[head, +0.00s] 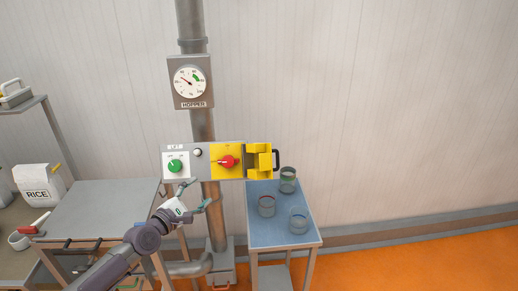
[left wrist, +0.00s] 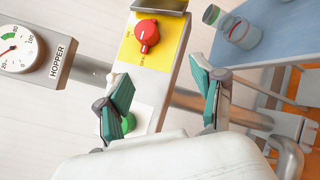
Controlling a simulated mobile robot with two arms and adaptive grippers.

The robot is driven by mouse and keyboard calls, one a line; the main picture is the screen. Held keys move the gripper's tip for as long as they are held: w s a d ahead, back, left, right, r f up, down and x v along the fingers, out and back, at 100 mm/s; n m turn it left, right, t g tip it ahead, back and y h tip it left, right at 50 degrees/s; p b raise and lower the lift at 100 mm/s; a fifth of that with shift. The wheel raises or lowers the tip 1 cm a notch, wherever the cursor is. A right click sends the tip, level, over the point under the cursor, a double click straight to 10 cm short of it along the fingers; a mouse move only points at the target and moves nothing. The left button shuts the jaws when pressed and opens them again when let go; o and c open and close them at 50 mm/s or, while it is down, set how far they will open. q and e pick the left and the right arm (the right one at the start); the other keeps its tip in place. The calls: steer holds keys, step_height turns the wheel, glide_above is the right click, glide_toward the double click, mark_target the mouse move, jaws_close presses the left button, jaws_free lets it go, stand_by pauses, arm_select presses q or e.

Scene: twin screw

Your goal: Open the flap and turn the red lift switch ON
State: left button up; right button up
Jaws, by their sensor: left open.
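The red lift switch (head: 228,161) sits on a yellow plate (head: 214,173) of the grey control box. Its handle points left in the head view; its labels are too small to read surely. It also shows uncovered in the left wrist view (left wrist: 147,33). The yellow flap (head: 262,160) with a black handle (head: 277,160) stands swung open to the right of the switch. My left gripper (head: 194,193) is open and empty, below the box and apart from the switch. In the left wrist view its fingers (left wrist: 160,75) point towards the panel. My right gripper is out of view.
The HOPPER gauge (head: 189,82) hangs above on a pipe. A blue-topped table (head: 268,230) with several glass jars stands at lower right. A grey table (head: 95,205) stands left.

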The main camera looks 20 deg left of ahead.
arm_select(q)
step_height(320, 180, up, 3)
steer(key=w+d, duration=0.1)
glide_toward(227, 163)
steer(key=w, duration=0.2)
steer(key=shift+n+h, duration=0.3)
steer(key=shift+n, duration=0.1)
steer(key=w, duration=0.3)
steer(key=w+b, duration=0.1)
steer(key=w, duration=0.4)
steer(key=shift+w+d+f+b, duration=0.15)
steer(key=shift+w+d+b, duration=0.15)
steer(key=shift+d+b, duration=0.1)
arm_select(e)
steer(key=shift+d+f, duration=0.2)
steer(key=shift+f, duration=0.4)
